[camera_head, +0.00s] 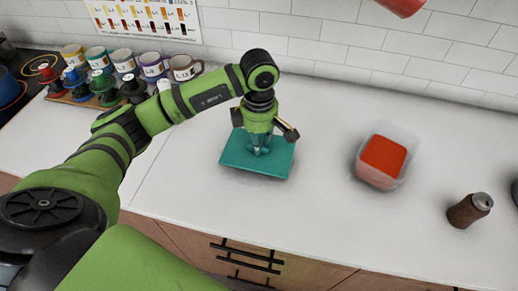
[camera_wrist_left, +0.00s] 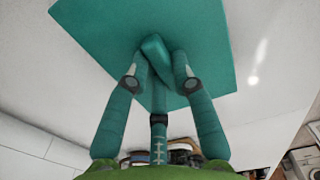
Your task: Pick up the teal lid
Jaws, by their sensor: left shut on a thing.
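The teal lid (camera_head: 277,160) is a flat square piece over the white counter in the head view. Its raised handle (camera_wrist_left: 156,48) shows in the left wrist view, between the fingers. My left gripper (camera_head: 259,150) points down at the middle of the lid, its fingers shut on the handle. In the wrist view the left gripper (camera_wrist_left: 157,68) has a finger on each side of the handle, and the lid (camera_wrist_left: 205,30) spreads out beyond them. A shadow lies under the lid's front edge; I cannot tell clearly how high it is off the counter. My right gripper is not in view.
A clear container with orange-red contents (camera_head: 384,158) stands right of the lid. A brown shaker (camera_head: 468,210) stands farther right. Several mugs (camera_head: 182,68) and coloured stamp-like objects (camera_head: 104,86) stand at the back left. The counter (camera_head: 320,190) between lid and container is clear.

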